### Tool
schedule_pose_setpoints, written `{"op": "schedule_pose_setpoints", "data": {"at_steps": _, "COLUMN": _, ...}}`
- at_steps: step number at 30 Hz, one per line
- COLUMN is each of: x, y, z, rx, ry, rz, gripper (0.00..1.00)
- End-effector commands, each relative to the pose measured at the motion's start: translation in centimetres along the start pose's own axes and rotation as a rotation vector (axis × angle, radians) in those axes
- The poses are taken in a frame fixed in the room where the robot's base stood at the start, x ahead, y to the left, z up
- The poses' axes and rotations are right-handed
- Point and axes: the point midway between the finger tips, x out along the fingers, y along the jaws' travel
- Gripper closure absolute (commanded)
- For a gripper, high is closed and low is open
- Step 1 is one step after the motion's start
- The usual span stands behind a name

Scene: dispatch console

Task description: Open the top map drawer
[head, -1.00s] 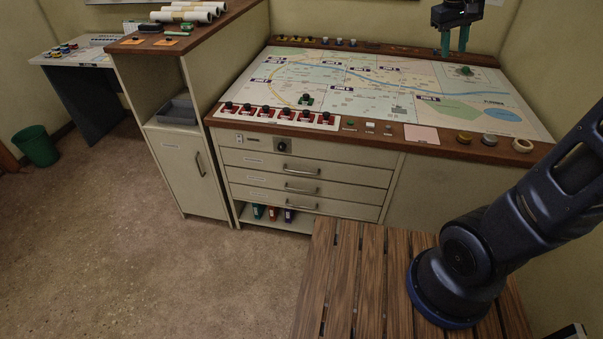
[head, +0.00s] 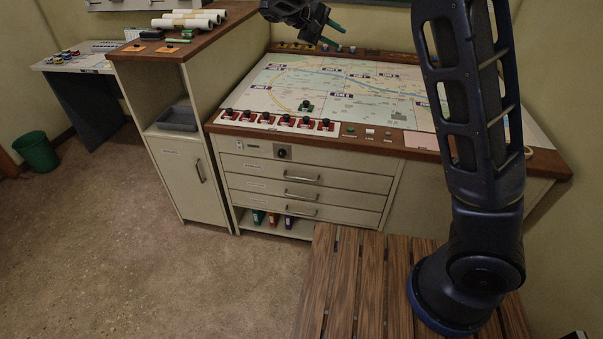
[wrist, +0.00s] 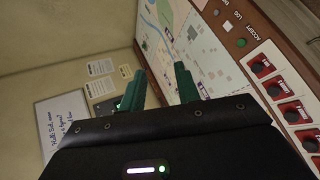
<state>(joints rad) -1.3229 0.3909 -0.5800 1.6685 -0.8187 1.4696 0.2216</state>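The top map drawer (head: 265,168) is a cream front with a bar handle (head: 301,178) in the cabinet under the map table. It looks shut, flush with the drawers below. Above it is a panel with a dark round knob (head: 283,153). My gripper (head: 334,32) is high over the back of the map table, well away from the drawer. In the wrist view its green fingers (wrist: 158,88) are apart with nothing between them.
The map tabletop (head: 350,92) has a row of red switch blocks (head: 285,121) along its front edge. A slatted wooden surface (head: 345,275) stands before the cabinet's right part, under my arm. A side cabinet (head: 185,175) adjoins on the left. Carpet at front left is clear.

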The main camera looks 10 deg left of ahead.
Motion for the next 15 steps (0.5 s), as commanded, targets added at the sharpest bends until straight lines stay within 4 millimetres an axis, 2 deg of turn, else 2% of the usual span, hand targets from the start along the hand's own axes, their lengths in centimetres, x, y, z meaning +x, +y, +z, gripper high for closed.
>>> {"op": "schedule_pose_setpoints", "data": {"at_steps": 1, "x": -2.1, "y": -1.2, "z": -1.2, "rx": -0.011, "ry": 0.016, "rz": 0.051, "gripper": 0.68}}
{"op": "schedule_pose_setpoints", "data": {"at_steps": 6, "x": -7.4, "y": -3.6, "z": -3.4, "rx": -0.021, "ry": 0.058, "rz": 0.188, "gripper": 0.68}}
{"op": "schedule_pose_setpoints", "data": {"at_steps": 15, "x": -14.2, "y": -6.9, "z": -5.1, "rx": -0.018, "ry": 0.118, "rz": 0.346, "gripper": 0.68}}
